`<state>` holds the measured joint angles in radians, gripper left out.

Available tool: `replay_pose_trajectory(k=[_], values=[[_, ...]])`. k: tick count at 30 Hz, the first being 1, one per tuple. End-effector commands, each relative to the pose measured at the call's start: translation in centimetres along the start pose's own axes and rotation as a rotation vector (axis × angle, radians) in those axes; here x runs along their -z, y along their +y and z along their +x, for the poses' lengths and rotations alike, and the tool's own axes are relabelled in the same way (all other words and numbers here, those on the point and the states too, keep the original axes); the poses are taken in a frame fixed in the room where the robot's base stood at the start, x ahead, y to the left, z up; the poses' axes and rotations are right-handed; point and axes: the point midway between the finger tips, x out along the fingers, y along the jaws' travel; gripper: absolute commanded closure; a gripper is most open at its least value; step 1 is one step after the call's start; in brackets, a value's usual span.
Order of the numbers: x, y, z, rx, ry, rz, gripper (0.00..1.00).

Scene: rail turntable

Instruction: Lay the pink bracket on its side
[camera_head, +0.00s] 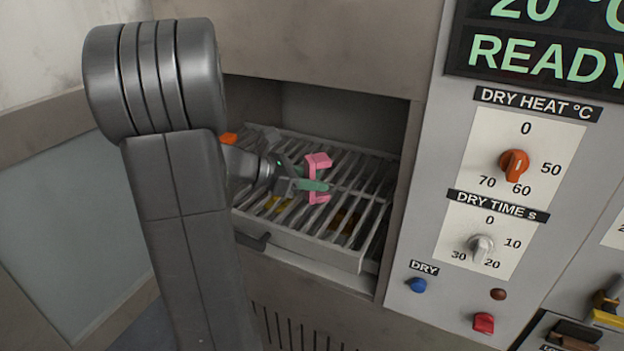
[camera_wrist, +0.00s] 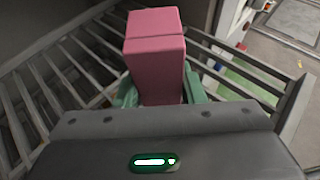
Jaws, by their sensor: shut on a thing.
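The pink bracket (camera_head: 316,163) is a C-shaped piece over the slatted rack, with its long side upright and its two arms pointing right in the head view. My gripper (camera_head: 312,185) has green fingers and is shut on the bracket's upright part. In the wrist view the bracket (camera_wrist: 155,60) stands between the green fingertips of my gripper (camera_wrist: 155,92), its top nearest the camera. The fingers hide part of the bracket. I cannot tell whether its lower end touches the slats.
The metal rack (camera_head: 305,247) sits in a recess with walls at the left, back and right. A control panel (camera_head: 425,240) stands to the right.

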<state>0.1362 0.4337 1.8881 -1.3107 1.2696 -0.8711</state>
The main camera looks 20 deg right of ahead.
Motion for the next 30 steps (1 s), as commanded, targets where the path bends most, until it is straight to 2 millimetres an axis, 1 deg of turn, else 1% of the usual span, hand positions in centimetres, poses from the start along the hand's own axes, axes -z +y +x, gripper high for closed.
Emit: replay_pose_trajectory(k=[7, 8, 9, 11, 12, 20, 23, 26, 30], values=[[0.4, 0.0, 0.2, 0.000, -0.001, 0.000, 1.00], [0.3, 0.0, 0.1, 0.000, -0.001, 0.000, 0.60], [0.3, 0.0, 0.1, 0.000, -0.001, 0.000, 0.52], [0.3, 0.0, 0.1, 0.000, -0.001, 0.000, 0.40], [0.3, 0.0, 0.1, 0.000, -0.001, 0.000, 0.38], [0.4, 0.0, 0.1, 0.000, 0.001, 0.000, 0.38], [0.4, 0.0, -0.3, -0.002, 0.001, 0.001, 0.38], [0.4, 0.1, -1.4, -0.004, -0.001, 0.001, 0.38], [0.5, 0.1, -3.8, -0.007, 0.000, 0.000, 0.38]])
